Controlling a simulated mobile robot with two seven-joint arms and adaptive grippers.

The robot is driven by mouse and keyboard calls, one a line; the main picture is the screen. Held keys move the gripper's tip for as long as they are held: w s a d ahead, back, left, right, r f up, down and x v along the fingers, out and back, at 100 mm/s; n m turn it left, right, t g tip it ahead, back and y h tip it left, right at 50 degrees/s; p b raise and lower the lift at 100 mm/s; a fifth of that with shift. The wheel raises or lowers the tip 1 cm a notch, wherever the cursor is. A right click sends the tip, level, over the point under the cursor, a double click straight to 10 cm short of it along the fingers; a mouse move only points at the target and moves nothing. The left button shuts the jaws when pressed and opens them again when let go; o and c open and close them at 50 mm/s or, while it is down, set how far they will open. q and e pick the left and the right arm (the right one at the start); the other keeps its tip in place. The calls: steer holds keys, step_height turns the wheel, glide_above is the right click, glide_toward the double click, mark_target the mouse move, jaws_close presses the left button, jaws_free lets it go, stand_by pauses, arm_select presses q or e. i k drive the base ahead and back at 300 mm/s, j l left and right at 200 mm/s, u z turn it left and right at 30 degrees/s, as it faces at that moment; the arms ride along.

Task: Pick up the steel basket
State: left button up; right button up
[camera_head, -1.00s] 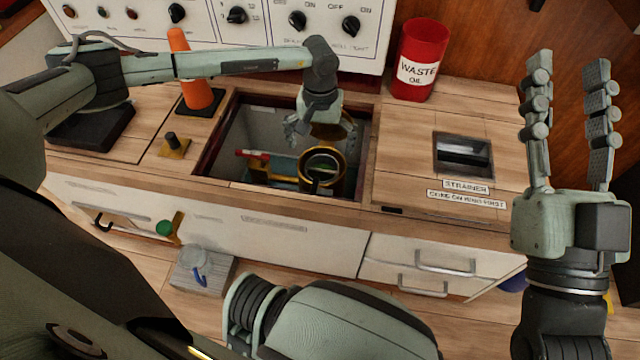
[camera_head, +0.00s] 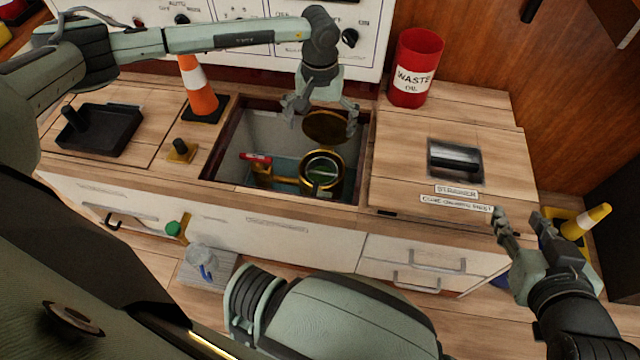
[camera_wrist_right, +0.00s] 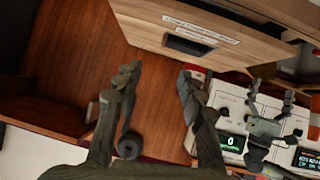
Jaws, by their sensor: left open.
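A round brass-rimmed strainer housing (camera_head: 322,172) stands in the open well of the counter. Inside its ring I see a dark interior with a pale curved line; I cannot clearly make out the steel basket there. A round brass lid (camera_head: 326,127) stands tilted up behind the ring. My left gripper (camera_head: 321,108) is open above the well, its fingers spread either side of the lid, apparently empty. My right gripper (camera_head: 525,232) is open and empty, right of the counter's front corner; its spread fingers also show in the right wrist view (camera_wrist_right: 158,85).
The well's dark rim (camera_head: 214,150) surrounds the housing, with a red-handled valve (camera_head: 256,158) to its left. An orange and white cone (camera_head: 197,88), a black tray (camera_head: 100,132) and a red waste oil bin (camera_head: 417,68) stand on the counter. A strainer-labelled hatch (camera_head: 400,150) lies right.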

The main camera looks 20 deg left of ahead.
mark_target(324, 170)
steer(key=k, duration=1)
